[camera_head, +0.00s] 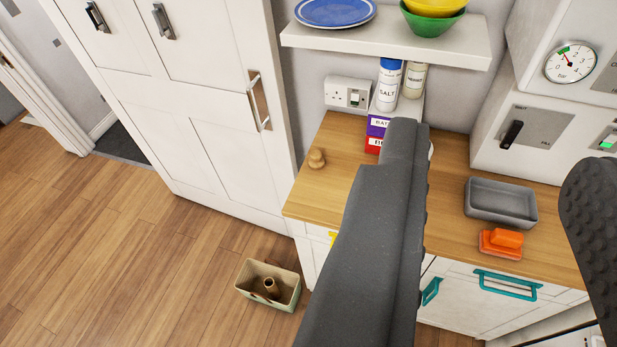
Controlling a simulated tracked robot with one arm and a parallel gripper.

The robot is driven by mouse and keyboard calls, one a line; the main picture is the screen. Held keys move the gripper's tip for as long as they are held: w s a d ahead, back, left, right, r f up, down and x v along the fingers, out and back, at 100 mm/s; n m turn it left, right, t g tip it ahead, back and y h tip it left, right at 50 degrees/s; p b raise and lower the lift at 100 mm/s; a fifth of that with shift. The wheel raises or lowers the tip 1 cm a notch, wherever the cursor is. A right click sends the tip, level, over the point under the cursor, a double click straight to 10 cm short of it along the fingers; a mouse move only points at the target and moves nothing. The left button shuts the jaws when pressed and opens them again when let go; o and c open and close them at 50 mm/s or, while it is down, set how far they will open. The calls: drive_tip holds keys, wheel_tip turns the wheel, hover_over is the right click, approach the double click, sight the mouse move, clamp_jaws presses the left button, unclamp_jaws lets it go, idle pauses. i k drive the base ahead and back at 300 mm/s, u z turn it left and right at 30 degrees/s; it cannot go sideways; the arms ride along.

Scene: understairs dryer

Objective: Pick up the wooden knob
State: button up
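The wooden knob (317,159) is a small, light-brown rounded piece. It sits on the wooden counter (325,190) near its left end, close to the tall white cupboard. My gripper (498,150) is open, with one dark finger in the middle of the view and the other at the right edge. Nothing shows held between the fingers. The knob lies to the left of the left finger, outside the gap. The left finger hides part of the counter and the drawers below.
A grey tray (500,203) and an orange object (501,243) are on the counter. A salt container (387,85) and boxes stand behind the left finger. A shelf (385,42) overhangs the counter. A pale bin (268,285) stands on the floor. Open floor lies left.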

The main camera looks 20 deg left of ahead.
sight(316, 161)
drive_tip(key=u, duration=0.25)
drive_tip(key=i, duration=1.05)
drive_tip(key=z, duration=0.35)
